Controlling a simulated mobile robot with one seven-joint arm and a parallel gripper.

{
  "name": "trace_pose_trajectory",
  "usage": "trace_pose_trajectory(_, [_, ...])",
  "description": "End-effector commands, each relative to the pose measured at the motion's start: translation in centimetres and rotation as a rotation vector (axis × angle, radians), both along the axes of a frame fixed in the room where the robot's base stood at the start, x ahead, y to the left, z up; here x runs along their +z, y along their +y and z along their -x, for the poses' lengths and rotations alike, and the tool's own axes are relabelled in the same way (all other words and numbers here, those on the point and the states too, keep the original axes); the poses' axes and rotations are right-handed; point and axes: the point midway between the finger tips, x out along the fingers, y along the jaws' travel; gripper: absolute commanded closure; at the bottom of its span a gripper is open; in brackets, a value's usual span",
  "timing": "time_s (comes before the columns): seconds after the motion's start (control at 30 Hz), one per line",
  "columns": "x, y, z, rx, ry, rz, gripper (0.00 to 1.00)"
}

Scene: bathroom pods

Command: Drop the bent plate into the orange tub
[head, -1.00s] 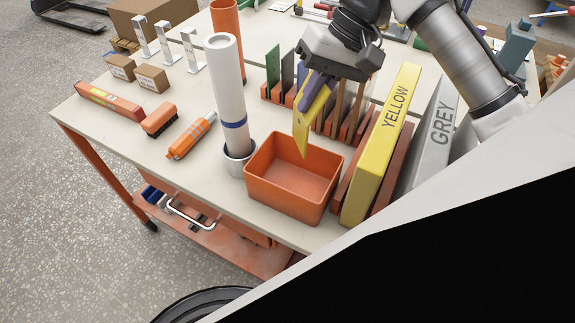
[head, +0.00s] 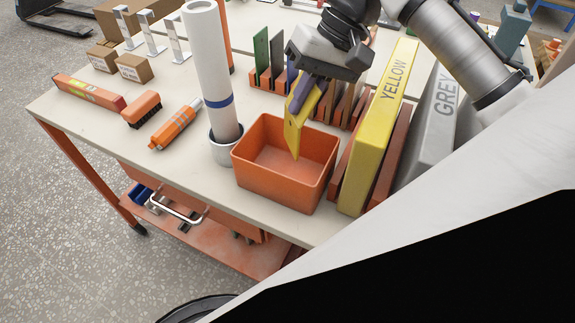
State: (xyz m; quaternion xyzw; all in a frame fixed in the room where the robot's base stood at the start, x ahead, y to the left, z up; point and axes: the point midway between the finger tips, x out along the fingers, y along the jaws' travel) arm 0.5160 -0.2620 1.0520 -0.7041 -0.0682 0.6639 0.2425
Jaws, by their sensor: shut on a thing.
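The bent plate (head: 292,137) is yellow and thin. It hangs tilted from my gripper (head: 306,93), which is shut on its upper end. The orange tub (head: 275,188) is an open box near the front edge of the trolley top. The plate's lower tip overlaps the tub's opening in the picture. I cannot tell for sure how far it is below the rim. The gripper itself is above and behind the tub's back rim, and the tub's visible floor looks empty.
A yellow binder (head: 378,130) and a grey binder (head: 432,125) stand right of the tub. A white roll (head: 208,70) stands in a metal cup (head: 224,148) close on its left. A rack with upright plates (head: 262,60) is behind. An orange tool (head: 176,125) lies further left.

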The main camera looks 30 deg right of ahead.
Motion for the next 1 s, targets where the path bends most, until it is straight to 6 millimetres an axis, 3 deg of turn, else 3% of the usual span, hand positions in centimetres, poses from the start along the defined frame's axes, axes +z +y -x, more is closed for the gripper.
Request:
trace_pose_trajectory(0.03, [0.1,0.0,0.0,0.0,-0.001,-0.001,0.93])
trace_pose_trajectory(0.23, [0.0,0.0,0.0,0.0,-0.001,-0.001,0.69])
trace_pose_trajectory(0.57, [0.3,-0.2,0.0,0.0,0.002,0.001,0.69])
trace_pose_trajectory(0.77, [3.0,-1.4,0.3,-0.001,-0.003,0.0,0.69])
trace_pose_trajectory(1.0, [8.5,-3.8,1.0,-0.003,0.001,0.002,0.69])
